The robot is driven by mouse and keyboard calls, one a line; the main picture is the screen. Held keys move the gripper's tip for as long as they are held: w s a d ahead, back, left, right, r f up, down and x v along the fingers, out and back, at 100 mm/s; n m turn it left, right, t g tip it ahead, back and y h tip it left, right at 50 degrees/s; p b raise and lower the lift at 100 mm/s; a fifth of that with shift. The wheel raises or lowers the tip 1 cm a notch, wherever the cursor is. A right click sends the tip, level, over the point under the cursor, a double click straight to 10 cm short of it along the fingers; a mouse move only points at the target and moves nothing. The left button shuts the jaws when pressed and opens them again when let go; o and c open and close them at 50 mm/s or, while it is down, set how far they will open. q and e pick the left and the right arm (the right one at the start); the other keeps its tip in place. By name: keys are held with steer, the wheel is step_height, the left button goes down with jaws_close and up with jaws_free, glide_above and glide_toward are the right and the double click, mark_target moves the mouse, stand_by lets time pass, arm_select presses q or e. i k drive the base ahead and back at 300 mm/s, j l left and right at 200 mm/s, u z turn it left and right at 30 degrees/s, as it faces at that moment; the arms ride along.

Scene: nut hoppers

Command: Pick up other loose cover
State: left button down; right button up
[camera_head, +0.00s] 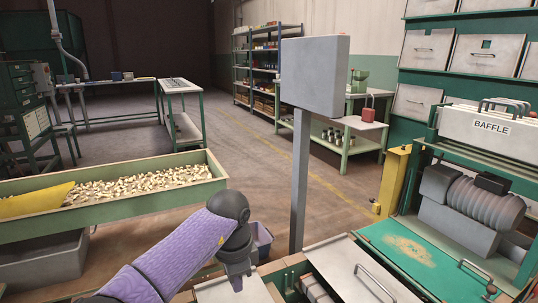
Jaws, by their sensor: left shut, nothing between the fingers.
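A flat light-grey cover (345,264) with a bar handle lies on the wooden-edged hopper top at the bottom centre. Another light-grey cover (207,292) lies to its left, cut off by the bottom edge. My left gripper (237,284), at the end of a purple-sleeved arm, points down over this left cover. It is shut with nothing held; I cannot tell whether it touches the cover. My right gripper is not in view.
A green panel (388,238) with tan dust lies at the right, beside grey machinery. Upright panels, one marked BAFFLE (500,138), stand behind it. A grey post (300,180) rises behind the covers. A long trough (110,222) of pale nuts is at the left.

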mark_target(355, 276)
steer(key=k+l, duration=0.65)
steer(key=k, duration=0.25)
